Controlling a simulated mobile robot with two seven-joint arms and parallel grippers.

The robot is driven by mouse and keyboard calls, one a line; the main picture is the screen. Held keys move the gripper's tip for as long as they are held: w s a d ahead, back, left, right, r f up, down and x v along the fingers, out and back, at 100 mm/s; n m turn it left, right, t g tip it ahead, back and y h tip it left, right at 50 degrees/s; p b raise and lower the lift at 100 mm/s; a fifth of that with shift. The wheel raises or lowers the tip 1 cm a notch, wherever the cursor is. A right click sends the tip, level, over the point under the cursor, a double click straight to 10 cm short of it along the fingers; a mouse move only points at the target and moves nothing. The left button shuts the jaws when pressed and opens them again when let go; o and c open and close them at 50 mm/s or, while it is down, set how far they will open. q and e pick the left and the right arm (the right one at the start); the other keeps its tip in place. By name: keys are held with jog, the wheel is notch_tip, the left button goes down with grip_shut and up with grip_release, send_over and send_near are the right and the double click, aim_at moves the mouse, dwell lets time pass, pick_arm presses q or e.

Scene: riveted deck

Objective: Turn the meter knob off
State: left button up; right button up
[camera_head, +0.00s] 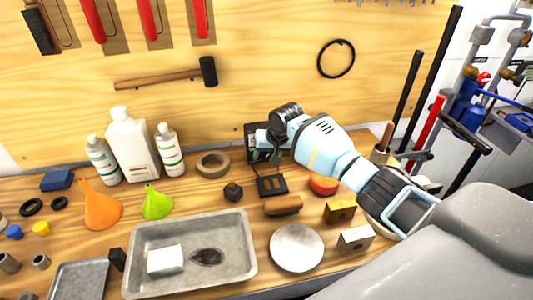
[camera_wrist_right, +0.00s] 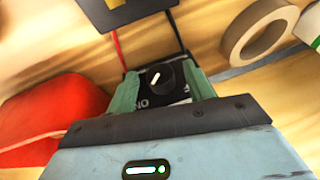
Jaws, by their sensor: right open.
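The black meter (camera_head: 252,130) stands at the back of the bench against the wooden board, partly hidden by my right gripper. Its round black knob (camera_wrist_right: 160,76) with a white pointer mark shows in the right wrist view, with white lettering just below it. My right gripper (camera_head: 272,138) is at the meter's front. In the wrist view its two greenish fingers (camera_wrist_right: 163,90) are open, one on each side of the knob. I cannot tell whether they touch it. The pointer slants slightly in that view. My left gripper is not in view.
A black block (camera_head: 271,187) with red and black leads lies before the meter. A tape roll (camera_head: 213,173) is to the left and a red round thing (camera_head: 323,186) to the right. A metal tray (camera_head: 237,235) and white disc (camera_head: 296,248) are nearer.

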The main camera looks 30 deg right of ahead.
jog(key=c, duration=1)
